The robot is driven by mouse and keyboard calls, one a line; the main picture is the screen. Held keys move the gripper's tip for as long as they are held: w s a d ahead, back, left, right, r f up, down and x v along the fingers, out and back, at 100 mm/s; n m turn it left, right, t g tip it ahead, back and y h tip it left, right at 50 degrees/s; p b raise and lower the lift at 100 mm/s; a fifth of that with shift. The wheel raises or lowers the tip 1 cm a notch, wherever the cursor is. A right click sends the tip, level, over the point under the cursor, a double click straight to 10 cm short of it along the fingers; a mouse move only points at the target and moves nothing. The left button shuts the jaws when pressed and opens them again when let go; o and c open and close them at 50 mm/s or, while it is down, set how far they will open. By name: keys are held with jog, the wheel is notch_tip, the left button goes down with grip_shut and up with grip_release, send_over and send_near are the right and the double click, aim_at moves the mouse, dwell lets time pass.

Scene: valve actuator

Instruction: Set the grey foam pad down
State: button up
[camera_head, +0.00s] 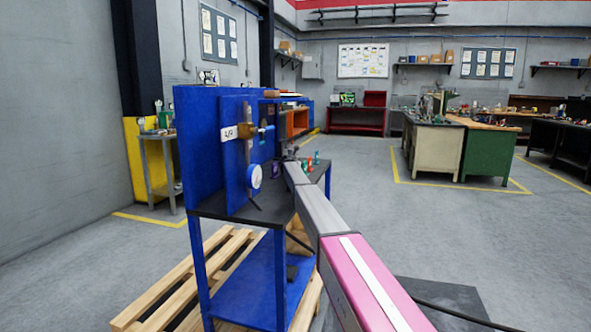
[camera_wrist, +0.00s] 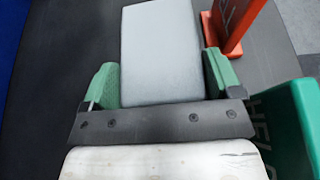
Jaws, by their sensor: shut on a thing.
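The grey foam pad (camera_wrist: 160,40) is a pale grey block in the wrist view, lying lengthwise away from me. My gripper (camera_wrist: 161,76) has its green fingers on either side of the pad's near part and is shut on it. The dark bench top (camera_wrist: 60,70) is below; I cannot tell whether the pad touches it. In the head view my arm reaches to the dark top of the blue bench (camera_head: 225,207), and I cannot make out the pad there.
An orange-red piece (camera_wrist: 232,25) stands close by the right finger, and a green lettered piece (camera_wrist: 285,120) is at the right. A blue upright panel (camera_head: 205,150) with a valve and round white gauge (camera_head: 254,176) rises from the bench's left side. Bare bench top lies left of the pad.

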jog(key=o, duration=0.7)
jog(key=shift+r, duration=0.1)
